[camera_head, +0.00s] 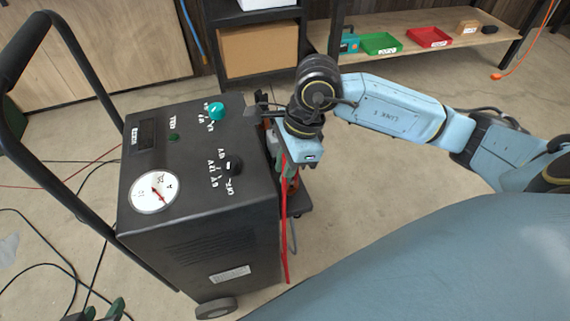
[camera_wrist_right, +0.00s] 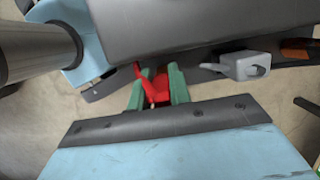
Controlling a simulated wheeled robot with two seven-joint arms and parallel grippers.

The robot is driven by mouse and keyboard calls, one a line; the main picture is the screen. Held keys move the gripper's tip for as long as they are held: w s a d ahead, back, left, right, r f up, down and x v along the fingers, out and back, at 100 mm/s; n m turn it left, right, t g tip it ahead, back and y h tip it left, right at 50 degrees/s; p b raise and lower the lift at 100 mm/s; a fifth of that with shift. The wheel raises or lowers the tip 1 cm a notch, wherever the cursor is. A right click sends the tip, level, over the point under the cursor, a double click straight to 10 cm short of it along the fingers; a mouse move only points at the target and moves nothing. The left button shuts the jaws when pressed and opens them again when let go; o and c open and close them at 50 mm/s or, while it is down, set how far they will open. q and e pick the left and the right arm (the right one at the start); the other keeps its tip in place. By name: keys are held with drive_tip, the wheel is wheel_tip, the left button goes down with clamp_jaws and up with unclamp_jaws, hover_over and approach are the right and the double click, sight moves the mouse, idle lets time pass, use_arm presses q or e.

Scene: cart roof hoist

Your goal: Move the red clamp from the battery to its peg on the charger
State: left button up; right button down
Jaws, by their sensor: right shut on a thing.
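The charger (camera_head: 190,245) is a black wheeled box at the left of the head view, with a dial and knobs on top. My right gripper (camera_head: 287,160) is close to its right side. In the right wrist view, the green fingers of this gripper (camera_wrist_right: 158,92) are shut on the red clamp (camera_wrist_right: 162,85). A red cable (camera_head: 285,235) hangs down beside the charger. A pale grey block with a rounded stub (camera_wrist_right: 245,65) is right of the clamp; I cannot tell whether it is the peg. The battery cannot be made out. My left gripper (camera_head: 103,311) shows only green fingertips, apart.
The charger's black handle (camera_head: 55,75) rises at the left. An orange part (camera_wrist_right: 298,46) lies right of the grey block. Behind are a shelf with a cardboard box (camera_head: 258,48), a green bin (camera_head: 381,44) and a red bin (camera_head: 429,37). Black cables lie on the left floor.

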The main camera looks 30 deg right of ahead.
drive_tip(key=shift+f+b, duration=0.9)
drive_tip(key=shift+f, duration=0.1)
drive_tip(key=c, duration=1.2)
unclamp_jaws()
drive_tip(key=w+p+v, duration=0.1)
drive_tip(key=p+v, duration=0.3)
drive_tip(key=v, duration=0.9)
drive_tip(key=shift+s+r+p, duration=0.25)
drive_tip(key=shift+s+p, duration=0.15)
drive_tip(key=shift+s, duration=0.1)
